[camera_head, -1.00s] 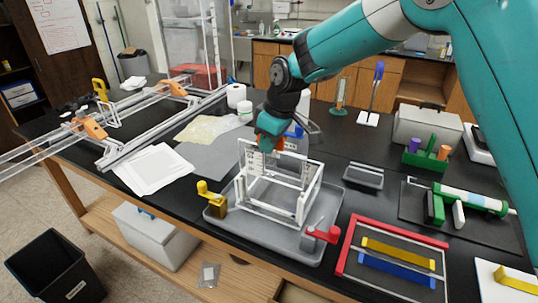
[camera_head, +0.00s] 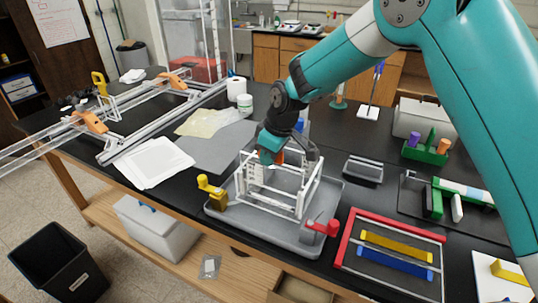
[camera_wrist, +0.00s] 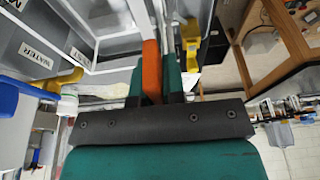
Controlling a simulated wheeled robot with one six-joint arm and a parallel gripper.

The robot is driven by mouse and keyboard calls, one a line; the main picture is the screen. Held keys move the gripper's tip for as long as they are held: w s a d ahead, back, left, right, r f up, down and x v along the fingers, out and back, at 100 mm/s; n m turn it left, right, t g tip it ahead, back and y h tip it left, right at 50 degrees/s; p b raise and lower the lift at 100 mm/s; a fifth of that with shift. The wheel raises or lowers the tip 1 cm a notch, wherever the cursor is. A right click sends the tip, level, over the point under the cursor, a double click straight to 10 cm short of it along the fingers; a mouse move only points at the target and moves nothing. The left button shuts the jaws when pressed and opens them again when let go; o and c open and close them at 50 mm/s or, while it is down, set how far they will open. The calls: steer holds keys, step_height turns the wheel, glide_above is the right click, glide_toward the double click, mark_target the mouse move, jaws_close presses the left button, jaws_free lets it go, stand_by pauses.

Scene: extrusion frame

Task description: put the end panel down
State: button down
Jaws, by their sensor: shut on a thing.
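The end panel (camera_head: 253,173) is a white plate with small dark openings. It stands roughly upright at the left end of the white open frame (camera_head: 300,203), over the grey tray (camera_head: 335,208). My gripper (camera_head: 270,160) is shut on the panel's upper part, coming from above. Whether the panel's lower edge touches the frame or tray cannot be told. In the wrist view my gripper (camera_wrist: 155,85) shows teal fingers with an orange piece between them; the panel is hard to make out there.
A yellow clamp (camera_head: 213,193) stands at the tray's left edge and a red clamp (camera_head: 322,228) at its front right. A red-edged rack (camera_head: 346,240) with yellow and blue bars lies to the right. White sheets (camera_head: 155,163) lie at the left.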

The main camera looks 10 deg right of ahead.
steer(key=c, duration=1.2)
jaws_free()
steer(key=shift+f, duration=0.1)
steer(key=shift+r+p, duration=0.4)
steer(key=shift+r, duration=0.05)
steer(key=b+v, duration=0.3)
steer(key=v, duration=0.9)
steer(key=s+d+m+g, duration=0.1)
steer(key=s+d+m, duration=0.1)
steer(key=s, duration=1.3)
steer(key=s+d+r+m+y, duration=0.1)
steer(key=s+d+m, duration=0.1)
steer(key=s, duration=1.4)
steer(key=shift+s+d+g+y, duration=0.15)
steer(key=shift+g+y, duration=0.15)
steer(key=shift+g, duration=0.1)
